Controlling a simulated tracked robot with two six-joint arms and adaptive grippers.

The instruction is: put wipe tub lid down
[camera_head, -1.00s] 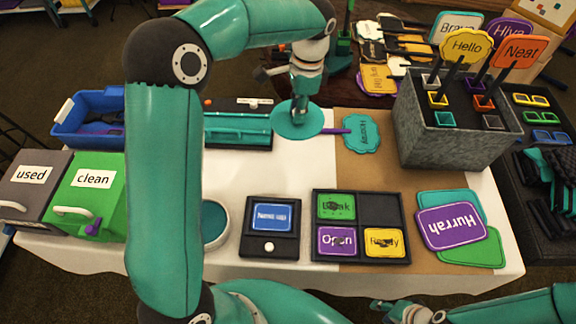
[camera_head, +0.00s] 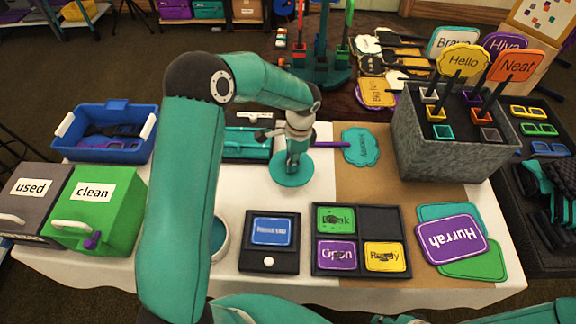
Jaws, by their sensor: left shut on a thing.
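The wipe tub lid is a flat teal disc (camera_head: 291,174) in the middle of the camera_head view. My left gripper (camera_head: 293,157) is over its centre and shut on it, pointing down. The lid looks level, over the white cloth in front of the teal case; I cannot tell whether it touches the cloth. The wipe tub (camera_head: 222,238), round with a white rim and teal inside, stands nearer to me, mostly hidden behind my left arm. My right gripper is not in view.
Behind the lid are a teal case (camera_head: 247,146) and a teal sign (camera_head: 361,147) with a purple stick. A dark framed blue card (camera_head: 289,262) and a card tray (camera_head: 358,211) stand in front. White cloth is bare between them. The green "clean" bin (camera_head: 119,216) is left.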

